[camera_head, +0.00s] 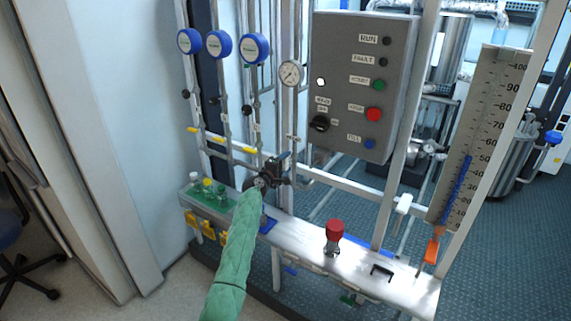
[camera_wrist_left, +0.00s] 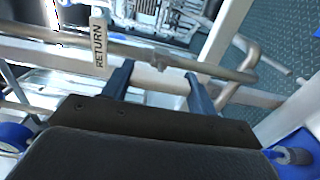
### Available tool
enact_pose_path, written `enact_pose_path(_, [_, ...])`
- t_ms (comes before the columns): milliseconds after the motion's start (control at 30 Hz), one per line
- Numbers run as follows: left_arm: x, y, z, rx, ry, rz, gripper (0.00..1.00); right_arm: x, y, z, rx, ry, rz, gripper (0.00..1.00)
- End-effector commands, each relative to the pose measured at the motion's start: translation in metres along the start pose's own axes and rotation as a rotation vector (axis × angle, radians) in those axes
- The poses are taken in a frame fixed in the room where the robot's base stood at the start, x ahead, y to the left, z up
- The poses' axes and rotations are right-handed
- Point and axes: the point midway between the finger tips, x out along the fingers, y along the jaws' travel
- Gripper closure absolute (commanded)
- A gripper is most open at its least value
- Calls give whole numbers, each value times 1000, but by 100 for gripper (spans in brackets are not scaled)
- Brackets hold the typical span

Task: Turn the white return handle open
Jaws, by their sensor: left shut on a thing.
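My left gripper (camera_head: 280,170) is at the pipework below the round gauge, at the end of the green-sleeved arm. In the left wrist view its two blue fingers (camera_wrist_left: 160,82) stand apart, one on each side of a pale white piece, the white return handle (camera_wrist_left: 150,76), and are shut on it. The RETURN label (camera_wrist_left: 98,45) is just left of the fingers, in front of a metal pipe. In the head view the gripper hides the handle, so its angle is hard to tell. My right gripper is not in view.
A grey control box (camera_head: 350,100) hangs right of the gripper. A pressure gauge (camera_head: 290,73) and blue round dials (camera_head: 254,48) are above it.

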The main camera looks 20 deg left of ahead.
Motion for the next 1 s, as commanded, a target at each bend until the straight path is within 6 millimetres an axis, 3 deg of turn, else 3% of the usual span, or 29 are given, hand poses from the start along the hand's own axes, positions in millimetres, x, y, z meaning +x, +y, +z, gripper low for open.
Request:
enact_pose_path(433, [0,-1,-1,-9,1,-1,65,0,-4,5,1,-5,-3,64])
enact_pose_path(467, [0,-1,-1,-9,1,-1,36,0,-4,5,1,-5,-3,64])
enact_pose_path(533, [0,-1,-1,-9,1,-1,22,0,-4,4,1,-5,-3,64])
enact_pose_path(867, [-2,-1,0,-8,1,0,20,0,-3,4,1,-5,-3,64])
enact_pose_path(1000, [-14,-4,-1,-6,2,-1,20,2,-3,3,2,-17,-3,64])
